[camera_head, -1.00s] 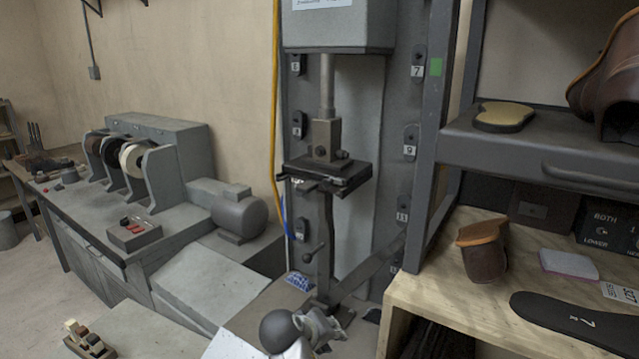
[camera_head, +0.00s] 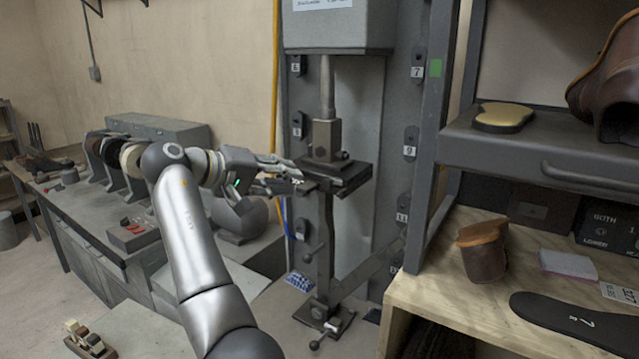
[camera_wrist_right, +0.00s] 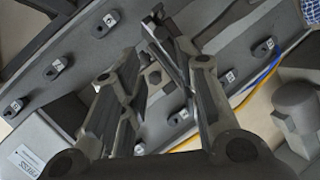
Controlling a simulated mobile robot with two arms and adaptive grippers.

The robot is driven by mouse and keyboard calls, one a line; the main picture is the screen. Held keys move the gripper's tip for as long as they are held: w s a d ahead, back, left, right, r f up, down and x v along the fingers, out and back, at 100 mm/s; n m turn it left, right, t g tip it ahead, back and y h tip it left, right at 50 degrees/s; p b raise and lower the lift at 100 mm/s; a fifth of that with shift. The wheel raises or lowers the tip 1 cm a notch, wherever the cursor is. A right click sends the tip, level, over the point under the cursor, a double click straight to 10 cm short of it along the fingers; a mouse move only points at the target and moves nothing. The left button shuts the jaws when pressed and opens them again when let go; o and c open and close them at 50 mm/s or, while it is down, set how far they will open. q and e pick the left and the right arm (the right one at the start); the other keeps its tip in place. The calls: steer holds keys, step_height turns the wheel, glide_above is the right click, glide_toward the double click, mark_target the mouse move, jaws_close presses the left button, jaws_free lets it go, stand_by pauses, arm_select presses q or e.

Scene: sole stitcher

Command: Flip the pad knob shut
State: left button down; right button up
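The dark flat pad (camera_head: 345,181) sits level under the steel block (camera_head: 326,138) of the grey press. A small round knob (camera_head: 343,155) shows on the block just above the pad. I cannot tell for sure whether it is the pad knob, or how it is turned. My right gripper (camera_head: 292,178) is at the pad's left edge with its fingers pointing right, and it hides that edge. In the right wrist view its two fingers (camera_wrist_right: 140,48) stand apart with nothing clearly held between them. Whether they touch the pad is unclear. My left gripper is not in view.
The press column with numbered hooks (camera_head: 410,142) stands behind the pad. A shelf (camera_head: 540,150) and wooden bench (camera_head: 450,290) with shoe parts stand right. A motor (camera_head: 240,222) and grinding wheels are left.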

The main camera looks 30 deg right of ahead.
mark_target(325, 184)
steer(key=p+x, duration=0.3)
steer(key=x, duration=0.6)
steer(key=shift+d+f, duration=0.1)
steer(key=shift+d, duration=0.2)
steer(key=shift+d+f, duration=0.25)
steer(key=shift+d, duration=0.25)
jaws_close()
